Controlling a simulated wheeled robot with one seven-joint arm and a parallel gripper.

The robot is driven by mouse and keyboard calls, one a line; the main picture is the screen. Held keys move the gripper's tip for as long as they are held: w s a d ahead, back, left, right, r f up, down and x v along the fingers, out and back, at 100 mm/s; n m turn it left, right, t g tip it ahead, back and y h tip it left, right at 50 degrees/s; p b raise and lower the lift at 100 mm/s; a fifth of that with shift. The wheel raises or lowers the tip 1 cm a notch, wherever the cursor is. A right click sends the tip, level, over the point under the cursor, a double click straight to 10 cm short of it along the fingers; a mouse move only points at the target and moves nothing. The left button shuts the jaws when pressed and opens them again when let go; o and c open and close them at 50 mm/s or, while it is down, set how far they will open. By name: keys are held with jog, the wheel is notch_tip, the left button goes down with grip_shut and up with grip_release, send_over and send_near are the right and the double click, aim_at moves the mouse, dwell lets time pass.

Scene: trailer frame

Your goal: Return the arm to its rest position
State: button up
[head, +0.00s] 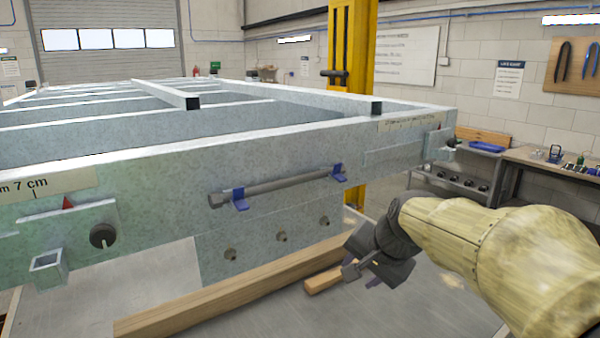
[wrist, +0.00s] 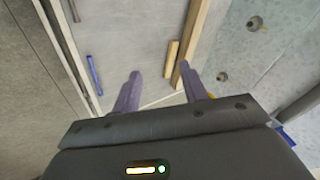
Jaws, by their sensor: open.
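My gripper (head: 368,272) hangs in front of the trailer frame at the lower right of the head view, at the end of my tan arm. In the wrist view its two purple fingers (wrist: 160,88) are apart, with nothing between them. The grey steel trailer frame (head: 160,151) fills the left and middle of the head view. A grey bar (head: 285,184) rests in two blue clips on its near side. My gripper is apart from the frame, to the right of the studs.
A long timber (head: 215,293) lies on the grey surface under the frame. A short wood block (wrist: 172,60) lies beside it, close to my gripper in the head view. A blue tool (wrist: 94,75) lies on the surface too. A yellow post (head: 354,50) and a workbench (head: 545,165) stand behind.

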jog(key=s+d+f+n+g+h, duration=0.1)
jog(key=s+f+n+g, duration=0.1)
jog(key=s+f, duration=0.5)
jog(key=s+d+f+n+g+h, duration=0.1)
jog(key=s+f+n, duration=0.4)
jog(key=f, duration=0.8)
jog(key=shift+s+d+n+g, duration=0.35)
jog(key=shift+s+d, duration=0.3)
jog(key=shift+s, duration=0.25)
jog(key=shift+r, duration=0.1)
